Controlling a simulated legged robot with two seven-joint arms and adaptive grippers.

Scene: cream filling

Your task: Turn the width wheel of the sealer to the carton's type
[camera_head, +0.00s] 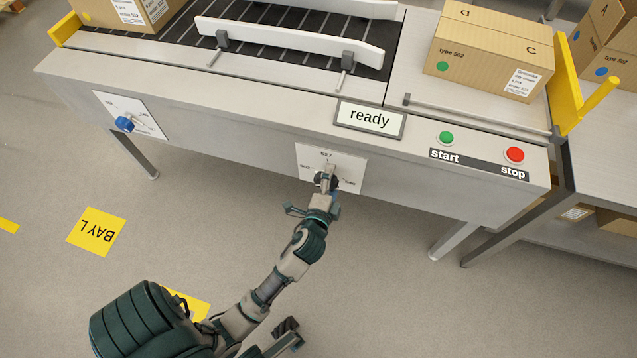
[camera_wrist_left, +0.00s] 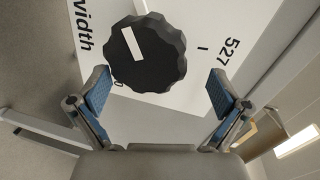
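The width wheel (camera_wrist_left: 148,53) is a black scalloped knob with a white bar on its face. In the left wrist view it sits on a white scale plate marked "width" and "527", and the bar lies away from the 527 tick. My left gripper (camera_wrist_left: 160,88) is open, with blue-padded fingers apart on either side of the wheel's near edge. In the head view the left gripper (camera_head: 325,181) is at the scale plate (camera_head: 347,163) and mostly hides the wheel. The carton (camera_head: 487,55) on the sealer reads "type 502" and has a green dot. My right gripper is not in view.
A second plate on the sealer's left front carries a blue knob (camera_head: 124,124). The display (camera_head: 369,118) reads "ready". A green start button (camera_head: 446,138) and a red stop button (camera_head: 514,155) are at the right. Another carton (camera_head: 127,12) is at upper left.

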